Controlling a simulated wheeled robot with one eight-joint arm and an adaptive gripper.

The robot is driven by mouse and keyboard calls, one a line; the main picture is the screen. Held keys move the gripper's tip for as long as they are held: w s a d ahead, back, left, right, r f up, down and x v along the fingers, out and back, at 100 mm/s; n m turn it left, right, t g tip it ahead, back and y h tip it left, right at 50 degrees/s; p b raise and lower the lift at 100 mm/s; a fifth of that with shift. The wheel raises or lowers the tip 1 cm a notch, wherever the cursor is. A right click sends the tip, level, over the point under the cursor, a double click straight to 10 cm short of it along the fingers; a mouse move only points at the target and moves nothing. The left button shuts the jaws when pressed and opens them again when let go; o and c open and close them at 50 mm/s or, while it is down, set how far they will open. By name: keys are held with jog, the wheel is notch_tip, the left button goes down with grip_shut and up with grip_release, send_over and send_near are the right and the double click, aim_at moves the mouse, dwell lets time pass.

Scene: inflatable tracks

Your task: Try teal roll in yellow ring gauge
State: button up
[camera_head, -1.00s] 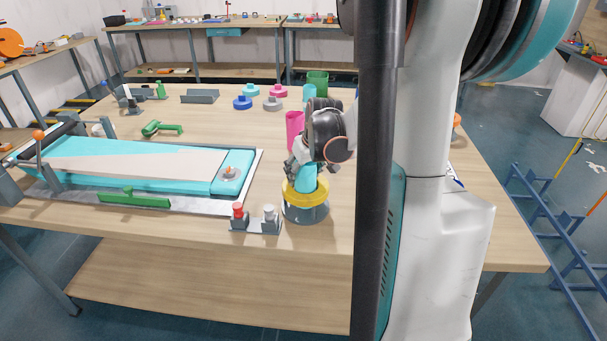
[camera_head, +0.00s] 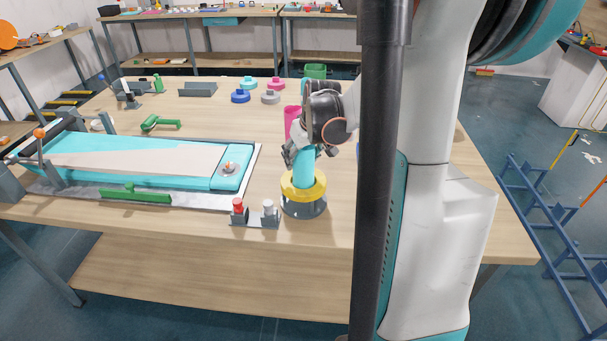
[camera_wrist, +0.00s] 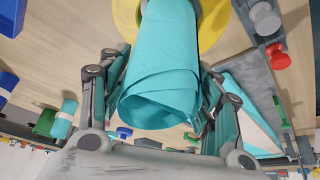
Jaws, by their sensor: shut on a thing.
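The teal roll (camera_head: 304,168) is upright between the fingers of my gripper (camera_head: 303,152), which is shut on it. Its lower end is over or inside the opening of the yellow ring gauge (camera_head: 303,193); how deep it sits, I cannot tell. The gauge stands on a grey round base on the table. In the wrist view the roll (camera_wrist: 165,80) shows its near spiral end, with a finger on each side. The yellow ring (camera_wrist: 212,38) shows behind its far end, partly hidden by the roll.
A stand with a red and a grey knob (camera_head: 255,214) is close on the left of the gauge. A teal and white belt track (camera_head: 130,160) lies farther left. A pink cup (camera_head: 292,120) stands behind my gripper. Several coloured pieces stand at the back.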

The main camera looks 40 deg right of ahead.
jog(key=shift+r+p, duration=2.85)
jog(key=shift+r, duration=1.25)
